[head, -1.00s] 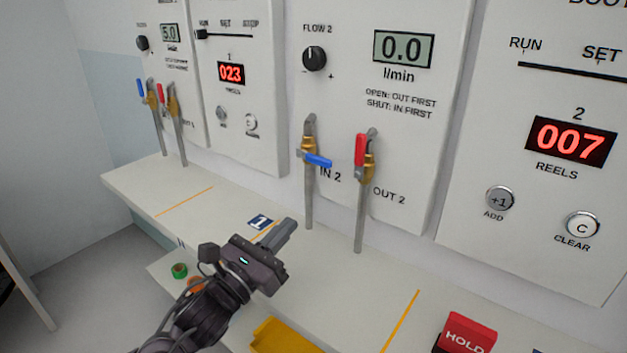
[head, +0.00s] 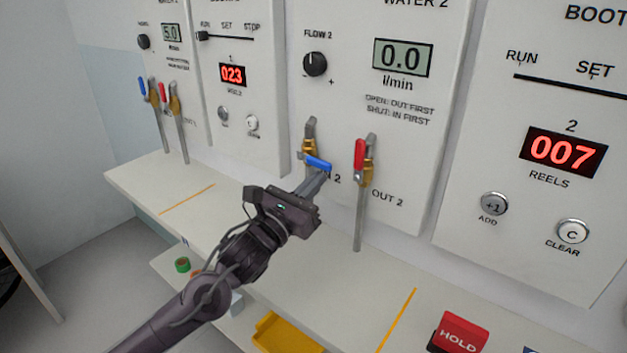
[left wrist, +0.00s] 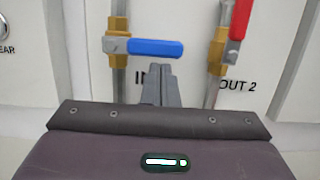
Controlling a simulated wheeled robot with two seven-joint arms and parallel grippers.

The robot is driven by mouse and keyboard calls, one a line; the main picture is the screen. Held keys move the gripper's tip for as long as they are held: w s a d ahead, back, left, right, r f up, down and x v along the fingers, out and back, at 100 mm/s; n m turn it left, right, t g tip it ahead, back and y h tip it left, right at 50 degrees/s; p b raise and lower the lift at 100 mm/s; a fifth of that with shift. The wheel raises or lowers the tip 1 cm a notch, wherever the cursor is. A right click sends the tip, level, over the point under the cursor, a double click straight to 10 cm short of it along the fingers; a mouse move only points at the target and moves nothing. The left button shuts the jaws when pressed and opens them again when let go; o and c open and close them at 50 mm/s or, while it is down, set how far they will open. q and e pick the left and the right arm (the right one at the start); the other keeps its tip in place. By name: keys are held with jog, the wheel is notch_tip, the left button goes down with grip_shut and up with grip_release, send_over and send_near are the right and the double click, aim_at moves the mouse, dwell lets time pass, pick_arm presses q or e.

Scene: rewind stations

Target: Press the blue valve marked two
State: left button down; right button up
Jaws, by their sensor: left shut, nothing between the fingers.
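The blue valve handle (head: 318,163) of the pipe marked IN 2 points sideways to the right on its brass body. In the left wrist view the blue handle (left wrist: 155,48) lies level, just above and beyond my fingertips. My left gripper (head: 322,176) is shut and empty, its fingertips just below the blue handle; in the left wrist view its fingers (left wrist: 160,72) hide part of the IN 2 label. I cannot tell whether they touch the handle. My right gripper is not in view.
The red valve (head: 360,155) of OUT 2 stands upright just to the right. A flow display (head: 403,57) above reads 0.0. A red HOLD block (head: 460,333) sits on the shelf at front right. A yellow tray (head: 285,335) is below the shelf edge.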

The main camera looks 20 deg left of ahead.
pick_arm(q)
jog(key=shift+r+n, duration=0.15)
jog(key=shift+n, duration=0.15)
jog(key=shift+d+r+n, duration=0.1)
jog(key=shift+n, duration=0.3)
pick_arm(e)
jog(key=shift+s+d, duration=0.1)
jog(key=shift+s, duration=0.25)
